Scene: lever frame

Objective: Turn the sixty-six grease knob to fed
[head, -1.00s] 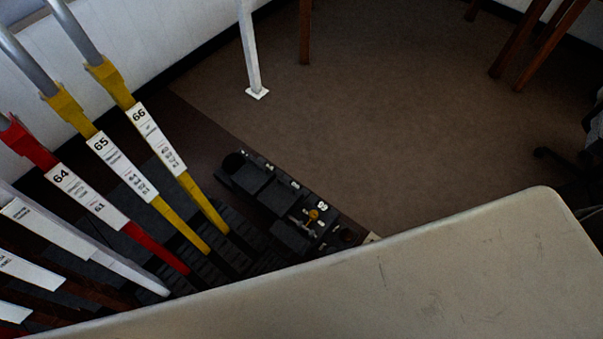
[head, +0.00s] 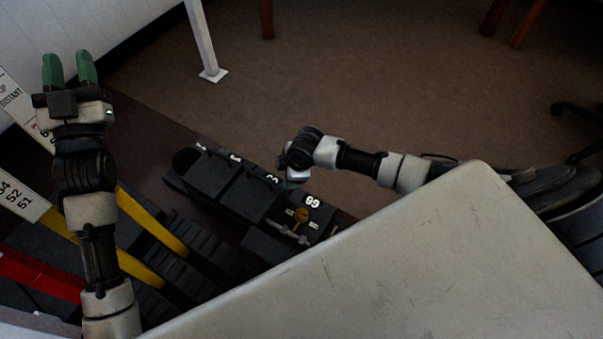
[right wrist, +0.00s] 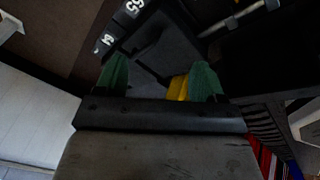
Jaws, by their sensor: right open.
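The grease knob (head: 302,214) is a small orange-yellow piece on the black box marked 66 (head: 275,224), at the right end of a row in the head view. A small metal lever lies just below it. My right gripper (head: 292,182) hangs above and behind that box, apart from the knob, its fingers mostly hidden in the head view. In the right wrist view my right gripper (right wrist: 160,80) is open and empty between green fingertips; I cannot make out the knob there. My left gripper (head: 69,68) is raised at the left, its green fingers apart and empty.
Tall levers stand at the left, with a yellow one (head: 152,224) and a red one (head: 40,275). A pale panel edge (head: 400,270) fills the lower right. More black boxes (head: 208,176) adjoin box 66. A white post (head: 202,40) stands behind on open brown floor.

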